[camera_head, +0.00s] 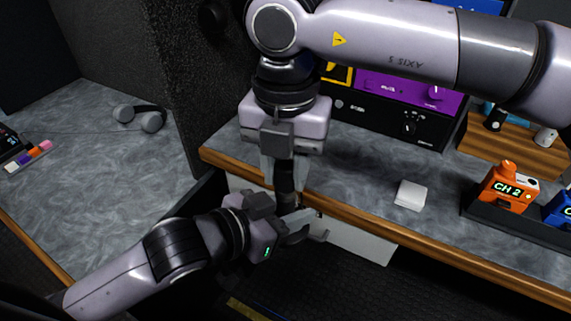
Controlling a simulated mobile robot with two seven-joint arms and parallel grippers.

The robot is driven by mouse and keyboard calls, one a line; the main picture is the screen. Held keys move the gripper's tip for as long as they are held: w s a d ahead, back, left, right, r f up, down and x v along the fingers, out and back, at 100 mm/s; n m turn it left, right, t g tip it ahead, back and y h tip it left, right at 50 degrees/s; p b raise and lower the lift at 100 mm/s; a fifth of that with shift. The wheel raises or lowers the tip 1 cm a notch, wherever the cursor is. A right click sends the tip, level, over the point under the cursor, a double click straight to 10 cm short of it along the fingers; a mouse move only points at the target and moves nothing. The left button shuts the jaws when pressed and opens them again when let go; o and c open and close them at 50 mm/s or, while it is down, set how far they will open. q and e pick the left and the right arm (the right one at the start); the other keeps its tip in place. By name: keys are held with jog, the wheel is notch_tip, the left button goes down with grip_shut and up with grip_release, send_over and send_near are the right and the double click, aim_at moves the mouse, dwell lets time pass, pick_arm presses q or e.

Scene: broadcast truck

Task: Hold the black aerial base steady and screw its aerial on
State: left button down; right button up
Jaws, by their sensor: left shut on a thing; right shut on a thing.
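My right gripper (284,178) points straight down near the desk's front edge and is shut on a dark upright piece, which looks like the black aerial (287,184). My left gripper (298,222) reaches in from the lower left, just below the right one. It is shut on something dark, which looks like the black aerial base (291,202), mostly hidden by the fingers. The aerial stands roughly upright directly above the base. The two look in line and close together, but I cannot tell whether the threads are engaged.
The grey desk (350,165) has a wooden front edge. On it are a white block (410,195), an orange CH 2 pack (508,187) in a black tray, and a wooden stand (490,143). Headphones (140,117) lie on the left desk. Dark floor shows below.

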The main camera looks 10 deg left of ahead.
jog(key=m, duration=0.4)
jog(key=shift+m, duration=0.4)
jog(key=m, duration=0.5)
jog(key=shift+m, duration=0.3)
jog(key=o, duration=1.1)
jog(key=shift+r, duration=0.1)
notch_tip(320, 180, up, 12)
